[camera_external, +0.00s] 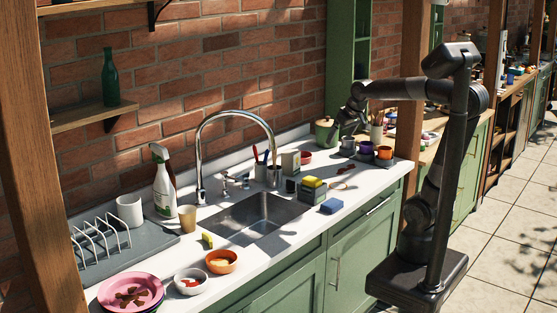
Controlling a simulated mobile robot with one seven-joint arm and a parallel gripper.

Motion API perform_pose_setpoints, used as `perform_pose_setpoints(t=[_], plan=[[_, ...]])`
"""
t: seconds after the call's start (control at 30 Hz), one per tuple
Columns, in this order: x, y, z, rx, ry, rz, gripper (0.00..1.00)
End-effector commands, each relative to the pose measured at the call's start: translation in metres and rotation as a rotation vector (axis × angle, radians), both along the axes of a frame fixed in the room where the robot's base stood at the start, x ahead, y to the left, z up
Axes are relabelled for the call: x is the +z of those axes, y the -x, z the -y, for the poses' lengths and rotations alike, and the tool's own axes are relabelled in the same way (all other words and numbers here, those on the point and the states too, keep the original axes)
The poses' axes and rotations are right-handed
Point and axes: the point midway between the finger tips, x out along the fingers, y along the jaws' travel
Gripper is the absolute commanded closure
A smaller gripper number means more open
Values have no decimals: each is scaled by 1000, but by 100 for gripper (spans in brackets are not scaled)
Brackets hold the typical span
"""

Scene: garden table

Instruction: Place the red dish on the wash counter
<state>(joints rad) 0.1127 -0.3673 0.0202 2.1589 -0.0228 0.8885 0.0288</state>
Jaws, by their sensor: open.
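The wash counter (262,262) is a white worktop with a sink, running along the brick wall. A small red dish (306,157) sits near its back edge, right of the sink. I cannot tell for sure whether this is the task's dish, as other reddish tableware is in view.
Purple and orange cups (366,149) crowd the counter's right end. Sponges (312,183) and a blue block (332,206) lie right of the sink (256,216). A tall faucet (200,150), pink plates (130,293), an orange bowl (221,261) and a drying rack (102,240) stand farther left.

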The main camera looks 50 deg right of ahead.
Motion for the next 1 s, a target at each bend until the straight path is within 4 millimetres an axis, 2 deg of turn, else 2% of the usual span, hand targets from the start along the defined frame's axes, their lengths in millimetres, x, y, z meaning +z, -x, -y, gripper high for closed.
perform_pose_setpoints(t=[0.03,0.2,0.3,0.4,0.57,1.0], plan=[[-3,21,-7,17,-1,8,0],[-22,79,-25,64,-7,21,0],[-35,105,-31,87,-10,26,0],[-44,122,-35,103,-12,30,0],[-52,134,-38,115,-15,31,0],[-53,135,-38,114,-15,30,0]])
